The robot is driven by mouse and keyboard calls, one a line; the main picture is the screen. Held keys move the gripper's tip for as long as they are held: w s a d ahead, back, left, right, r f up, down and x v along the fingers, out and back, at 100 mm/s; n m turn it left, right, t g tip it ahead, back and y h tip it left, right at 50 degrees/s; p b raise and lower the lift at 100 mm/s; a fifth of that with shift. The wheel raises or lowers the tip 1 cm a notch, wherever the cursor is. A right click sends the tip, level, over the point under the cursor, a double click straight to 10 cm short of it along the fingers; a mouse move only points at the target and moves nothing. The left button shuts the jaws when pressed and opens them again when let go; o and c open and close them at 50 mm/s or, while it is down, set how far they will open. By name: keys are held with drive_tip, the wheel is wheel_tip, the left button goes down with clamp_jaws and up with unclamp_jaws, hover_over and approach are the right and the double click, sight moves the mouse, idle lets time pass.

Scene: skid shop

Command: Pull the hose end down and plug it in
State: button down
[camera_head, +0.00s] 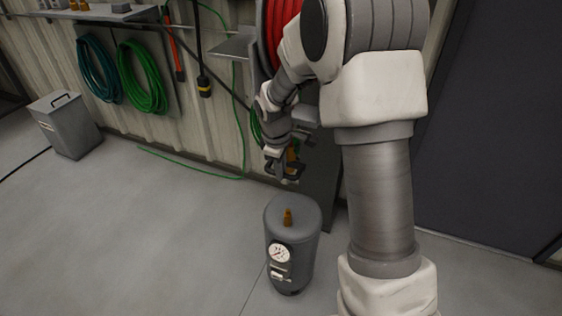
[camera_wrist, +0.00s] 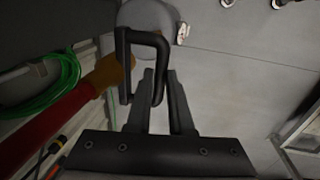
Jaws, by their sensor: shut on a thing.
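My gripper (camera_head: 284,178) is above the tank in the head view. In the wrist view its two dark fingers (camera_wrist: 161,88) are shut on the black loop handle of the hose end. The hose end (camera_wrist: 108,73) is brass-coloured, on a red hose (camera_wrist: 45,120) running in from the lower left. In the head view only a small orange part of the hose end (camera_head: 292,158) shows behind the fingers. The grey upright tank (camera_head: 290,247) has a brass fitting (camera_head: 288,216) on top and a gauge. The hose end is above and apart from this fitting.
The red hose reel (camera_head: 278,32) is on the wall, partly hidden by my arm. A green hose coil (camera_head: 141,78) and a teal one (camera_head: 98,68) hang at left. A grey box (camera_head: 66,125) stands on the left floor. The floor around the tank is mostly clear.

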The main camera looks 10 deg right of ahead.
wheel_tip(320, 180, down, 21)
drive_tip(key=b, duration=1.1)
drive_tip(key=shift+f, duration=0.2)
drive_tip(key=shift+s, duration=0.1)
drive_tip(key=c, duration=0.8)
unclamp_jaws()
drive_tip(key=shift+r, duration=0.1)
wheel_tip(320, 180, up, 17)
drive_tip(key=s+a+p, duration=0.1)
drive_tip(key=s+p, duration=0.1)
drive_tip(key=p, duration=0.2)
drive_tip(key=shift+s+a, duration=0.2)
drive_tip(key=shift+a, duration=0.2)
